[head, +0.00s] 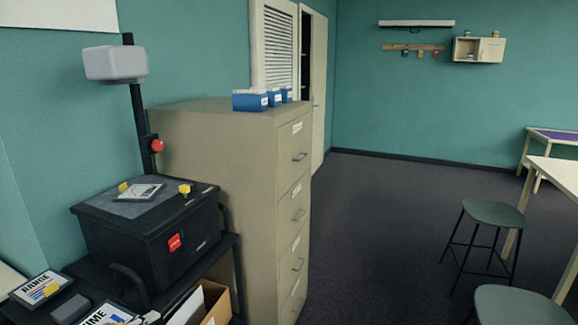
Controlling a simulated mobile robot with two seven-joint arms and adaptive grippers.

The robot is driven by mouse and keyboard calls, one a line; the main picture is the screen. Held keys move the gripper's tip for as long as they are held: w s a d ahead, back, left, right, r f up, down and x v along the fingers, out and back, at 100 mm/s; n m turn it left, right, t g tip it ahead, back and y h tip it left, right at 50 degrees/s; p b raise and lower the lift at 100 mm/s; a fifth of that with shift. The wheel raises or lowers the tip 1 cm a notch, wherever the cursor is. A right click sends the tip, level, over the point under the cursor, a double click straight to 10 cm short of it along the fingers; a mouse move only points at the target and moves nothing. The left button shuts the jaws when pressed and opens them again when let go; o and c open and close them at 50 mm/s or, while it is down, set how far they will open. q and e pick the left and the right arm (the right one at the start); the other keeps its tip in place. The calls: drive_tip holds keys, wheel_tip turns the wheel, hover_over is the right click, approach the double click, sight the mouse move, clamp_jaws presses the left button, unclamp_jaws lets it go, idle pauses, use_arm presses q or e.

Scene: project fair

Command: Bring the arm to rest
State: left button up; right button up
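Neither of my grippers and neither of my arms shows in the head view. A black box (130,243) stands on a dark cart at the lower left. A flat card or case (139,192) lies on its lid between two yellow pieces. A red tag or switch (174,242) is on its front. A black post (139,110) rises behind the box, with a grey head (115,63) at its top and a red knob (157,145) lower down.
A tall beige filing cabinet (296,215) stands right of the cart, with blue bins (250,101) on top. Stools (490,213) and a white table (560,172) stand at the right. Dark floor (385,230) lies open between. A cardboard box (218,304) sits low by the cart.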

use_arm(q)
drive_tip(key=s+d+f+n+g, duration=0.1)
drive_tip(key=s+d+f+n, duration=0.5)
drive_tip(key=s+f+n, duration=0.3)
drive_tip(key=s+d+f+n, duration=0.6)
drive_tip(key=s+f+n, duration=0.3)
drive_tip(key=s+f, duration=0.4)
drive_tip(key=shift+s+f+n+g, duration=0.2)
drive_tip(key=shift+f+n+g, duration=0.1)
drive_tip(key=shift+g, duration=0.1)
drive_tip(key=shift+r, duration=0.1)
